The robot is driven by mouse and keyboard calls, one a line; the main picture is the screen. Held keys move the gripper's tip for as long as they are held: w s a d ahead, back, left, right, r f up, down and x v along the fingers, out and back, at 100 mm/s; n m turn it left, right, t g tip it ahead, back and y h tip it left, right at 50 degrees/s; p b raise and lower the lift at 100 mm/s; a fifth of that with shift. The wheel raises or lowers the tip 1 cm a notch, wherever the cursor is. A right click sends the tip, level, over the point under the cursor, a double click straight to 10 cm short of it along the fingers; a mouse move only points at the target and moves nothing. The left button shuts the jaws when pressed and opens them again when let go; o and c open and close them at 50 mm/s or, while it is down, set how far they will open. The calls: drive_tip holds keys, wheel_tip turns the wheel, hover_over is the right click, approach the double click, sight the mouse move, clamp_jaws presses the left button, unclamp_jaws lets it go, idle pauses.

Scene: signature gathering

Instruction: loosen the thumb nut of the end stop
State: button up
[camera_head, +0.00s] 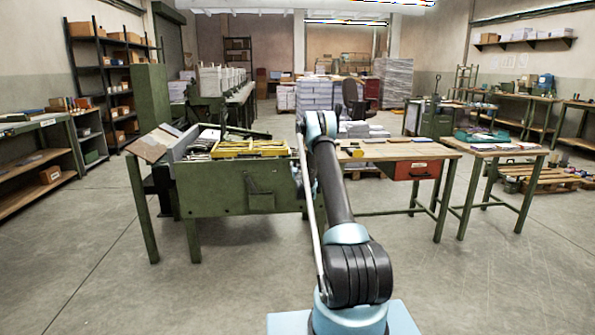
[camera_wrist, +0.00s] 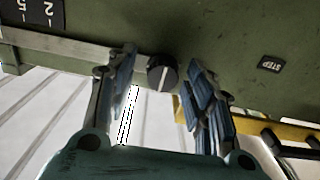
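In the wrist view my gripper (camera_wrist: 161,62) is open, with its two blue-grey padded fingers apart. A round black knob (camera_wrist: 162,74) with a pale line across its face shows between the fingertips, at a metal rail (camera_wrist: 62,50) along the green machine panel (camera_wrist: 215,32). No finger visibly closes on it. I cannot tell for certain whether this knob is the end stop's thumb nut. In the head view the green gathering machine (camera_head: 225,195) stands ahead; my arm hides my gripper and the knob there.
A yellow bar (camera_wrist: 290,132) lies close to the right finger. In the head view a yellow frame (camera_head: 250,148) tops the machine, and a wooden table (camera_head: 395,152) stands to the right.

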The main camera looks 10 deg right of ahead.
drive_tip(key=s, duration=1.2)
drive_tip(key=s+d+r+g, duration=0.1)
drive_tip(key=s+r+g, duration=0.3)
drive_tip(key=s+r, duration=0.65)
drive_tip(key=s+r+g+h, duration=0.15)
drive_tip(key=s+r, duration=0.25)
drive_tip(key=s, duration=0.5)
drive_tip(key=s+r+g+y, duration=0.1)
drive_tip(key=s+r+g, duration=0.15)
drive_tip(key=s, duration=0.65)
drive_tip(key=s+f+g, duration=0.2)
drive_tip(key=s+f, duration=0.1)
drive_tip(key=s, duration=1.2)
drive_tip(key=s+f+g, duration=0.3)
drive_tip(key=s, duration=1.3)
drive_tip(key=s+a+f+g, duration=0.1)
drive_tip(key=s+f, duration=0.3)
drive_tip(key=s, duration=1.2)
drive_tip(key=shift+g, duration=0.9)
